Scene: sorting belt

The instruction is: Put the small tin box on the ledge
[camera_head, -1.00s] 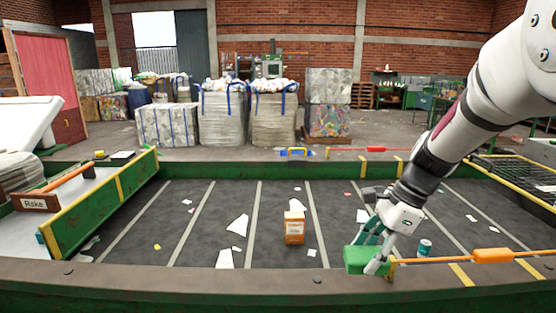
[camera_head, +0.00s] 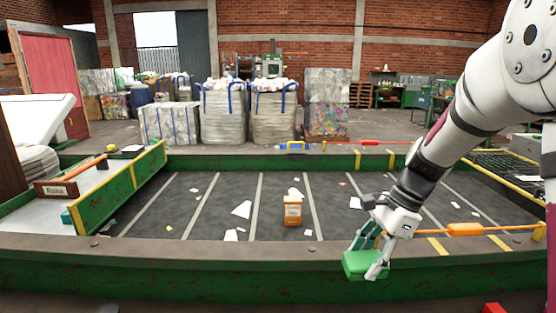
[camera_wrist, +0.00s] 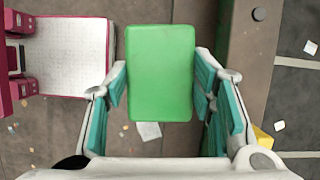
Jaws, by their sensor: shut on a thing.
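The small tin box (camera_head: 360,266) is a green block with rounded edges. My gripper (camera_head: 368,260) is shut on it, with its teal-padded fingers on either side. In the wrist view the box (camera_wrist: 161,72) sits level between the fingertips (camera_wrist: 162,78), its broad face toward the camera. The ledge seems to be the brown flat rim (camera_head: 200,248) along the near side of the belt; it shows as a brown strip (camera_wrist: 246,75) right of the box in the wrist view. The box hangs in the air on the near side of this rim, over floor.
On the dark belt (camera_head: 220,210) stand an orange carton (camera_head: 292,212) and scattered paper scraps. An orange-handled rake (camera_head: 465,230) lies across the right side. A green side wall (camera_head: 125,185) bounds the left. The near rim looks clear left of my gripper.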

